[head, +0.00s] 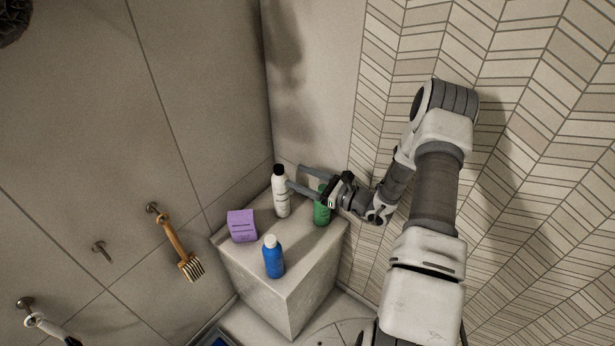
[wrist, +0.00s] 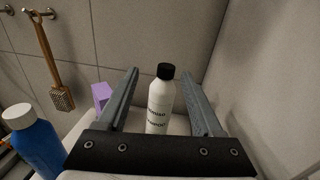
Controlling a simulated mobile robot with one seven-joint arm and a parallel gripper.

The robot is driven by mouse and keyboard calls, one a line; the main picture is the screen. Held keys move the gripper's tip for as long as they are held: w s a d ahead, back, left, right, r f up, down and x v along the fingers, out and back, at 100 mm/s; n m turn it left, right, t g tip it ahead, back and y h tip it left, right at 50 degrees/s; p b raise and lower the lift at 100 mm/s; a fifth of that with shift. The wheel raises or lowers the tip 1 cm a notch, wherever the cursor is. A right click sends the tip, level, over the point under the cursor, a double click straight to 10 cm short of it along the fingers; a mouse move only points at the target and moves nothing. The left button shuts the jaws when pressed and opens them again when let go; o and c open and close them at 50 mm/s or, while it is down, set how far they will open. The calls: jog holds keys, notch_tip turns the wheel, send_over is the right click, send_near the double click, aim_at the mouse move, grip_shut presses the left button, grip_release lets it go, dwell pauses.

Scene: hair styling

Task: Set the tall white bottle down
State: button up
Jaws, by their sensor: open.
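The tall white bottle (head: 281,194) with a black cap stands upright on the stone block (head: 293,275), near its back corner. In the wrist view the bottle (wrist: 159,107) shows between my two fingers, with a gap on each side. My gripper (head: 302,179) is open and reaches in from the right; its fingers lie on either side of the bottle. In the wrist view my gripper (wrist: 160,95) shows both fingers spread and holding nothing. The bottle's base is partly hidden by the gripper's body in that view.
A blue bottle (head: 273,258) stands at the block's front and a purple box (head: 241,225) at its left. Walls close in behind. A wooden brush (head: 180,247) hangs on the left wall.

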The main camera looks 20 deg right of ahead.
jog(key=s+a+r+n+g, duration=0.6)
jog(key=r+n, duration=0.2)
jog(key=r, duration=0.1)
jog(key=s+a+r+n+g, duration=0.6)
jog(key=a+r+n, duration=0.1)
jog(key=r, duration=0.1)
jog(key=s+d+r+n+t+h, duration=0.2)
jog(key=s+r+n+h, duration=0.3)
jog(key=s, duration=0.3)
jog(key=s+d+r+n+t+h, duration=0.2)
jog(key=s+d+r+n+h, duration=0.3)
jog(key=s, duration=0.4)
jog(key=shift+s+d+r+n+h, duration=0.25)
jog(key=shift+r+n+h, duration=0.65)
jog(key=shift+n, duration=0.3)
jog(key=shift+r, duration=0.15)
notch_tip(320, 180, up, 16)
jog(key=p, duration=1.5)
jog(key=shift+f+p, duration=0.25)
jog(key=shift+p, duration=0.1)
